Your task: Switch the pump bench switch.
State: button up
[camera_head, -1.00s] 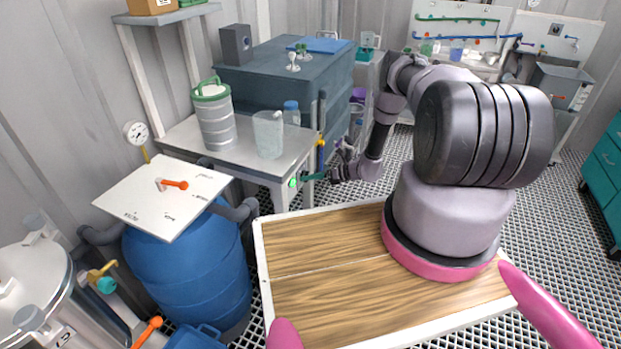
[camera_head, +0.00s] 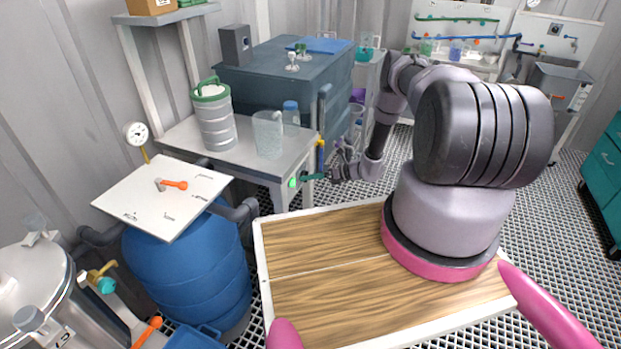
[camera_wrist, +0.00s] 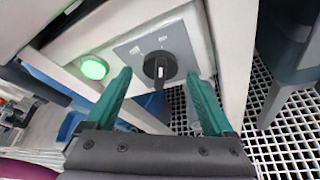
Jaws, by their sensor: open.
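The pump bench switch (camera_wrist: 160,68) is a black rotary knob on a grey plate, on the front side of the bench. In the wrist view its pointer bar points down toward my gripper, and two small labels sit above it. My gripper (camera_wrist: 163,80) is open, with its green fingers to the left and right of the knob and slightly short of it; I cannot tell if they touch it. In the head view my gripper (camera_head: 306,178) is at the right end of the grey bench (camera_head: 185,140), and the knob is too small to make out there.
A lit green lamp (camera_wrist: 94,68) sits left of the switch plate. A green-lidded canister (camera_head: 215,115), a clear beaker (camera_head: 268,133) and a blue-capped bottle (camera_head: 291,118) stand on the bench. A blue barrel (camera_head: 190,270) with a white panel on top stands in front. Open grating floor lies right of the bench.

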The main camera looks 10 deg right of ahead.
jog(key=v, duration=1)
jog(key=shift+d, duration=0.25)
jog(key=shift+s, duration=0.1)
jog(key=shift+r, duration=0.15)
